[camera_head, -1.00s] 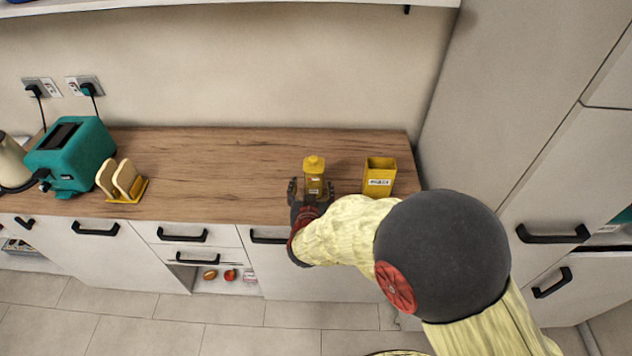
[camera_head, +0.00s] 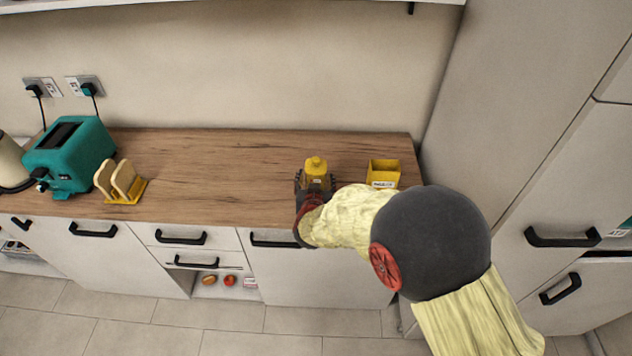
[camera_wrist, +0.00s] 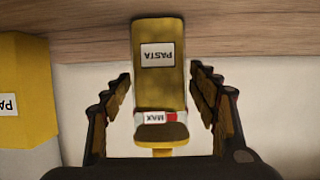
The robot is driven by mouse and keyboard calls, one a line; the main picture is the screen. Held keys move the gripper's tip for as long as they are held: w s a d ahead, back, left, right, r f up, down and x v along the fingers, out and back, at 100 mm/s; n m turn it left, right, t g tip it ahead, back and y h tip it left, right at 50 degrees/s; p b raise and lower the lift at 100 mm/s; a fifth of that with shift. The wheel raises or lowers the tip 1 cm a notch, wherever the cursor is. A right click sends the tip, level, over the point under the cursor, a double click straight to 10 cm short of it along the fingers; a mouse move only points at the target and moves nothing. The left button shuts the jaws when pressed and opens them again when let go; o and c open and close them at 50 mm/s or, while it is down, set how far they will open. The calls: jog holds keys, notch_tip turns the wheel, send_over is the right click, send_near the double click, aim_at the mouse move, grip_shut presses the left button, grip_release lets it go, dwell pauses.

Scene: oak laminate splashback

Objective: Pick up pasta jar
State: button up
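The pasta jar (camera_head: 316,166), with a yellow lid, stands near the front of the wooden counter in the head view. My gripper (camera_head: 315,182) hides its lower part there. In the wrist view the jar (camera_wrist: 158,90) shows upside down, with a PASTA label and a smaller MAX label. My gripper (camera_wrist: 160,88) is open, with one finger on each side of the jar. A gap shows between each finger and the jar, so neither finger appears to touch it.
A yellow open-topped container (camera_head: 383,173) with a label stands to the right of the jar; it also shows at the left of the wrist view (camera_wrist: 22,95). A yellow toast rack (camera_head: 122,183) and teal toaster (camera_head: 70,155) are far left. The counter between is clear.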

jog(key=c, duration=1.1)
jog(key=shift+c, duration=0.4)
jog(key=shift+r, duration=0.15)
